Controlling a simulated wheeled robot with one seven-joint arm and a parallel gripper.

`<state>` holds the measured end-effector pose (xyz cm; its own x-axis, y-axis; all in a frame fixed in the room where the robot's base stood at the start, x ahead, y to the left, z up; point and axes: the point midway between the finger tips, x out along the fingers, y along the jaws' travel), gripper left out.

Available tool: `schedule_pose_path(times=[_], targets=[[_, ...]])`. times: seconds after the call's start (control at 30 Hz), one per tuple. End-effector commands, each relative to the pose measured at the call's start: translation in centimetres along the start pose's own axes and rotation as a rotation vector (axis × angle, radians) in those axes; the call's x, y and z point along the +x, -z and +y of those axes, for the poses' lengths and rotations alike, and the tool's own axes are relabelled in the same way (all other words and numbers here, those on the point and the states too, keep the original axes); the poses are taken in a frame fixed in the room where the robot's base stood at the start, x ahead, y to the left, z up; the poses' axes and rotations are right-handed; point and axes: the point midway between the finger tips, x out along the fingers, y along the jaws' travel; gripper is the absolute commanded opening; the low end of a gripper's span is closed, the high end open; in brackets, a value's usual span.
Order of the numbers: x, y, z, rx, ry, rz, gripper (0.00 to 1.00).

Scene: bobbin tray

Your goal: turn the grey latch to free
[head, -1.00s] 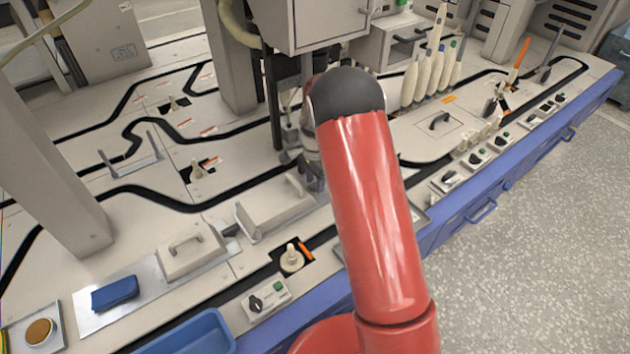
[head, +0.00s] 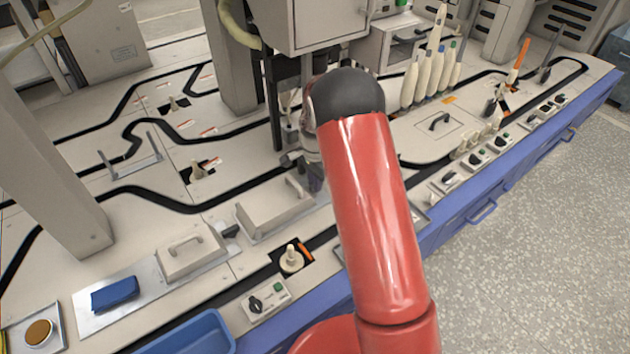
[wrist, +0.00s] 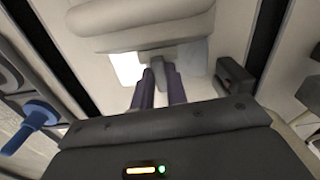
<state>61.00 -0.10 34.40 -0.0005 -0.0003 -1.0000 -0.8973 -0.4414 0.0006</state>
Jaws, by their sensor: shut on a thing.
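In the wrist view, my gripper (wrist: 159,86) has its two dark purple fingers closed around a small grey piece, which appears to be the grey latch (wrist: 158,70). It is at the edge of a pale, box-like cover (wrist: 140,38). Which way the latch is turned cannot be told. In the head view, my gripper (head: 314,178) is low beside the right end of a pale cover with a long handle (head: 262,214). My red arm and wrist hide most of the gripper there, and the latch does not show clearly.
A dark post (head: 274,105) and an overhanging pale cabinet (head: 325,25) stand close behind my wrist. A handled lid (head: 190,252), a blue cloth (head: 115,293) and a blue tray (head: 190,335) are at the lower left. Several pale bobbins (head: 425,75) stand at the back right.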

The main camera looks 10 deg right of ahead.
Motion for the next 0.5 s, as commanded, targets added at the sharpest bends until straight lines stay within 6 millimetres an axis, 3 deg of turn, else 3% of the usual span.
schedule_pose_path(times=[0.5], targets=[[-0.05,0.06,0.14,-0.424,0.001,0.0,0.0]])
